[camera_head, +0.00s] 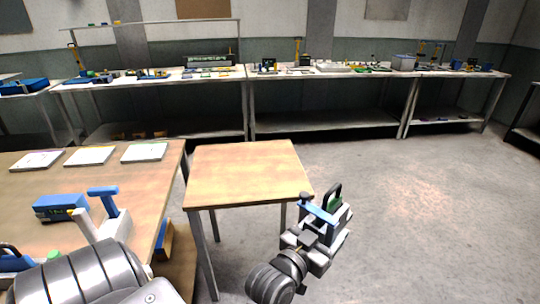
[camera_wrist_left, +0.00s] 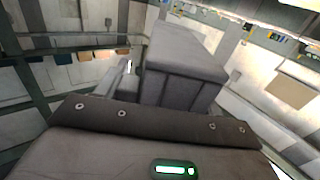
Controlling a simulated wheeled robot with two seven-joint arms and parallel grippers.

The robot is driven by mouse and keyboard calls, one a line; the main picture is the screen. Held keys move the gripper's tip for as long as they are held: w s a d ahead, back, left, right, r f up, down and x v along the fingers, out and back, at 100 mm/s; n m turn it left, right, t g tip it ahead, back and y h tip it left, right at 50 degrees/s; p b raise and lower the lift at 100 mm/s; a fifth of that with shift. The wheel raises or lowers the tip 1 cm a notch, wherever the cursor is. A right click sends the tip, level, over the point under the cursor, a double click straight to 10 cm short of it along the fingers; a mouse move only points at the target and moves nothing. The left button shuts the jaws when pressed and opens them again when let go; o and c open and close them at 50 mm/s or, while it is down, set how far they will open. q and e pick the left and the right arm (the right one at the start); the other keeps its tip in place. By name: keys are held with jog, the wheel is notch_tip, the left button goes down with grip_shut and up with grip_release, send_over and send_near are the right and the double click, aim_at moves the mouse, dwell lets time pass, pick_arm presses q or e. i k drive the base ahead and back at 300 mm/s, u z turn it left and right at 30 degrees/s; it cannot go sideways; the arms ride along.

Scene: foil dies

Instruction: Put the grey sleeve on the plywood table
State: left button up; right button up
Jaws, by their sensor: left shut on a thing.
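The plywood table (camera_head: 245,172), small and bare-topped, stands in the middle of the head view. My left gripper (camera_head: 100,222) is at the lower left, over or in front of a larger wooden table and left of the plywood table. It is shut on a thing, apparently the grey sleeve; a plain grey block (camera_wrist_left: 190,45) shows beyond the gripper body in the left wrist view. The jaws' contact is hidden, and sleeve and finger are hard to separate. My right gripper (camera_head: 325,232) is right of the plywood table's front corner; its jaw opening is unclear.
The larger wooden table (camera_head: 130,180) carries several flat white panels (camera_head: 90,155) and a blue box (camera_head: 60,207). A narrow gap separates it from the plywood table. Cluttered workbenches (camera_head: 330,72) line the back wall. Open floor (camera_head: 420,190) lies to the right.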

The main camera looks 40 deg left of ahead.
aim_at(251, 181)
jog(key=i, duration=2.75)
jog(key=u, duration=2.75)
jog(key=i, duration=0.5)
jog(key=u, duration=0.05)
